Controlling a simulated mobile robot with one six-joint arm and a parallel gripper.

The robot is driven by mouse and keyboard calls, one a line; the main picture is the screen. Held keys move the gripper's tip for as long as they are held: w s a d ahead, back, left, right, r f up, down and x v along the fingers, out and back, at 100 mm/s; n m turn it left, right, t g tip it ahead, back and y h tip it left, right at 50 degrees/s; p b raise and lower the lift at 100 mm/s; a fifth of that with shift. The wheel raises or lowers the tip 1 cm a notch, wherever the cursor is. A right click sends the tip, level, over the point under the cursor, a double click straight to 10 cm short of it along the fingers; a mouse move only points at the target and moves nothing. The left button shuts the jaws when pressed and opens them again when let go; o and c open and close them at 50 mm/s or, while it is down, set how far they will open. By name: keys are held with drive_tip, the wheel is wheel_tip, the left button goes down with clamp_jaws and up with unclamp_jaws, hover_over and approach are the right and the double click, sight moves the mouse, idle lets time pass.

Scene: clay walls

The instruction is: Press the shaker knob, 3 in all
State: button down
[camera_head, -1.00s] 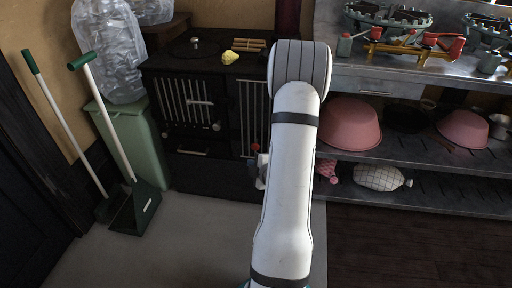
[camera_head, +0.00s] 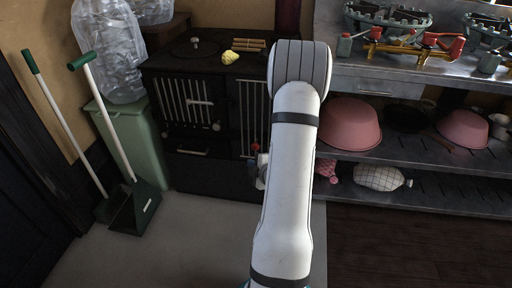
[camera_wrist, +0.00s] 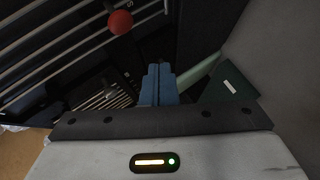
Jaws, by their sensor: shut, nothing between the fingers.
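The shaker knob is a red ball (camera_head: 255,147) low on the front of the black stove (camera_head: 186,155), just left of my arm in the head view. In the wrist view the red knob (camera_wrist: 120,22) is up and left of my blue fingers, in front of the stove's metal bars. My gripper (camera_wrist: 158,70) is shut and empty, with its fingertips together. A gap shows between the fingertips and the knob in the wrist view. In the head view my arm hides most of my gripper.
A green bin (camera_head: 133,140) and a green long-handled dustpan (camera_head: 133,207) stand left of the stove. Metal shelves (camera_head: 420,150) with pink bowls (camera_head: 349,124) are on the right. Floor in front is clear.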

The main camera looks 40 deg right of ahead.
sight(256, 142)
idle(0.3)
drive_tip(key=a+m+t+p, duration=0.1)
drive_tip(key=m, duration=0.6)
drive_tip(key=s+a+m+t+p, duration=0.1)
drive_tip(key=m+p, duration=0.1)
drive_tip(key=m, duration=0.4)
drive_tip(key=s+m+t+p, duration=0.1)
drive_tip(key=m, duration=0.6)
drive_tip(key=shift+s+a+m+t+y+p, duration=0.25)
drive_tip(key=shift+a+m+t+y+p, duration=0.05)
drive_tip(key=shift+a+y, duration=0.1)
drive_tip(key=w+d, duration=0.5)
drive_tip(key=d, duration=0.1)
drive_tip(key=shift+w+d, duration=0.35)
drive_tip(key=shift+w+d+f, duration=0.1)
idle(1.1)
drive_tip(key=shift+w+d, duration=0.15)
drive_tip(key=shift+d, duration=0.05)
